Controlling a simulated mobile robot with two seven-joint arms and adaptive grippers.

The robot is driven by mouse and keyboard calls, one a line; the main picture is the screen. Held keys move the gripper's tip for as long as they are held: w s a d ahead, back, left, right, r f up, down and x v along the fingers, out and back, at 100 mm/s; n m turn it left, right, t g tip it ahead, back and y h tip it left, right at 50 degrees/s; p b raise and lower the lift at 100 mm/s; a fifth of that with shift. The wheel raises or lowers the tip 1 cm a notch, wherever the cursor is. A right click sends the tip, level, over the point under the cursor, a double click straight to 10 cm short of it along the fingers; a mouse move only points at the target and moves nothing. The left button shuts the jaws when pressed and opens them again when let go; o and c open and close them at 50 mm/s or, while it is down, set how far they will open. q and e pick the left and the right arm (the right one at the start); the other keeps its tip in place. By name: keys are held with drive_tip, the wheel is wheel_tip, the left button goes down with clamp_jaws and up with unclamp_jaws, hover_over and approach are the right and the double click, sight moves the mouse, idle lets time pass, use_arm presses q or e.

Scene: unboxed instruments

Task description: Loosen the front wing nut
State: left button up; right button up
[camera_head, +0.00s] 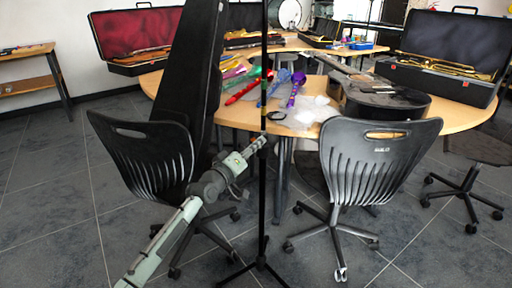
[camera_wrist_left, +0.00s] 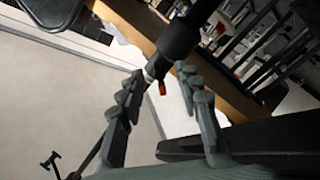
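A thin black stand (camera_head: 263,205) rises in the middle of the head view from splayed feet on the floor. In the left wrist view its thick black tube (camera_wrist_left: 181,36) ends in a pale collar, with a small orange-brown piece (camera_wrist_left: 162,88) beside it that looks like the wing nut. My left gripper (camera_head: 257,145) is at the stand's pole at about table height. In the left wrist view its fingers (camera_wrist_left: 160,77) are apart, one on each side of the collar and orange-brown piece. Contact cannot be told. My right gripper is in neither view.
Black chairs (camera_head: 372,165) stand right of the stand, and another chair (camera_head: 140,150) stands left. A tall black case (camera_head: 190,70) leans close behind my left arm.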

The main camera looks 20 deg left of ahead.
use_arm(q)
drive_tip(key=shift+w+d, duration=0.1)
drive_tip(key=shift+w, duration=0.25)
